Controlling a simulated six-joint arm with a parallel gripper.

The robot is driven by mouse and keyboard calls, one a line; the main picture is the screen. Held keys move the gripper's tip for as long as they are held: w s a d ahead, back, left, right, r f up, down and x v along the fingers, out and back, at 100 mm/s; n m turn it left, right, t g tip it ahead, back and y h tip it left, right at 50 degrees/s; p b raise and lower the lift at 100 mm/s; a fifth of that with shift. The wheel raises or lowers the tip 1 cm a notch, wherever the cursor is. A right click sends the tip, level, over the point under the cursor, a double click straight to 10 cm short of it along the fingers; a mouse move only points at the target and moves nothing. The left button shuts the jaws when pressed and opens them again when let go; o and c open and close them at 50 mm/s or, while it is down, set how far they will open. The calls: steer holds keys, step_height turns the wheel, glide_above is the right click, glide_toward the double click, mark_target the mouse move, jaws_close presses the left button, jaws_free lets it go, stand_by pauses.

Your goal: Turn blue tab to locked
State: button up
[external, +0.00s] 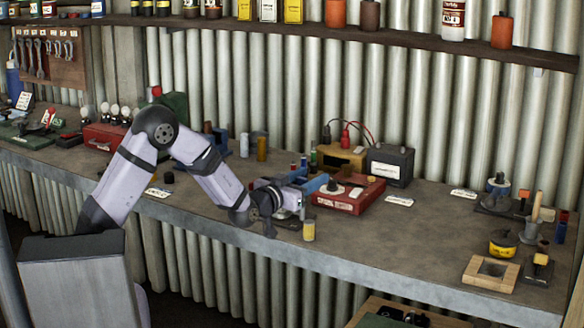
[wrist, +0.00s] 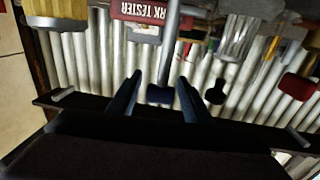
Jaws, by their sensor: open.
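A small blue piece, which looks like the blue tab (wrist: 160,95), shows in the wrist view between the two dark fingers of my gripper (wrist: 160,88), with gaps on both sides. A grey rod (wrist: 173,45) runs down beside it from the top; I cannot tell whether they join. My gripper (external: 314,184) is open, low over the bench at the left side of a red box (external: 362,203). The tab cannot be made out clearly in the external view.
A black box (external: 390,166) and a yellow-brown box (external: 342,158) with red and black leads stand behind. Bare bench (external: 420,232) lies to the right, before a wooden frame (external: 490,272).

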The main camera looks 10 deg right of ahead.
steer(key=shift+w+d, duration=0.4)
steer(key=shift+d, duration=0.05)
steer(key=c, duration=1.1)
steer(key=shift+o, duration=0.2)
steer(key=shift+w+a+n+t+y, duration=0.1)
steer(key=shift+a+n+t+y, duration=0.05)
steer(key=shift+n+t+y, duration=0.5)
